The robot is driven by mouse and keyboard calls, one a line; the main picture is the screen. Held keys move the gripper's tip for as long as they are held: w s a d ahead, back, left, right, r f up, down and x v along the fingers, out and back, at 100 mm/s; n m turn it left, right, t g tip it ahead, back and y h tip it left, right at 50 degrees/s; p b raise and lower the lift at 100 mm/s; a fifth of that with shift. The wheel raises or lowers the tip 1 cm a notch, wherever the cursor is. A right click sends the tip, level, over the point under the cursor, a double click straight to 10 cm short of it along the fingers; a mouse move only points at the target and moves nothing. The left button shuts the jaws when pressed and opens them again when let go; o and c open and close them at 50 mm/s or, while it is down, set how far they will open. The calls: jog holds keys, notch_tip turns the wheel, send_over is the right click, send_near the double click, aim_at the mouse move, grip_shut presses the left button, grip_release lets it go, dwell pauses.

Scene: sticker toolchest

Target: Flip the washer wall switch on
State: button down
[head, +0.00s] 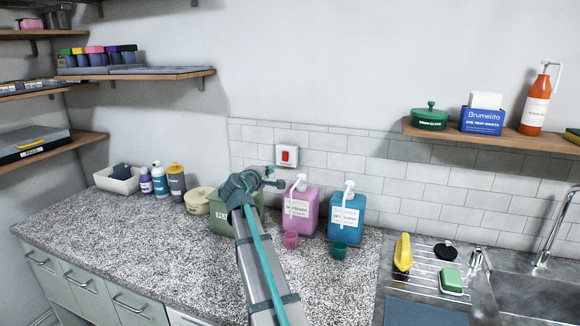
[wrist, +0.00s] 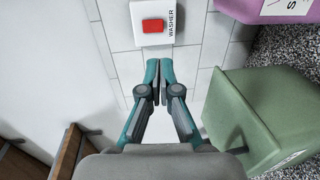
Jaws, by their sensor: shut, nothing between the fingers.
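The washer switch (head: 288,158) is a white plate with a red rocker on the tiled back wall, above the counter. In the wrist view the red rocker (wrist: 153,26) sits on its plate near the top, with the word WASHER beside it. I cannot tell whether the rocker is on or off. My gripper (wrist: 158,63) is shut and empty, with its fingertips together and pointing at the plate. The fingertips appear just short of the plate in the picture, and the gap to the wall is unclear. In the head view my gripper (head: 270,178) is just below and left of the switch.
A green bin (wrist: 262,120) stands close beside my gripper. A pink dispenser (head: 299,212) and a blue dispenser (head: 346,217) stand to the right on the counter (head: 130,232). A shelf (head: 490,136) hangs at the right. The wall around the switch is clear.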

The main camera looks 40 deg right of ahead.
aim_at(285, 160)
jog(key=shift+w, duration=0.1)
jog(key=p+x, duration=0.4)
jog(key=x, duration=0.8)
jog(key=shift+w+d, duration=0.2)
jog(key=shift+d, duration=0.15)
jog(key=shift+w+d+f, duration=0.1)
jog(key=shift+w+d, duration=0.1)
jog(key=shift+d, duration=0.25)
jog(key=shift+f, duration=0.1)
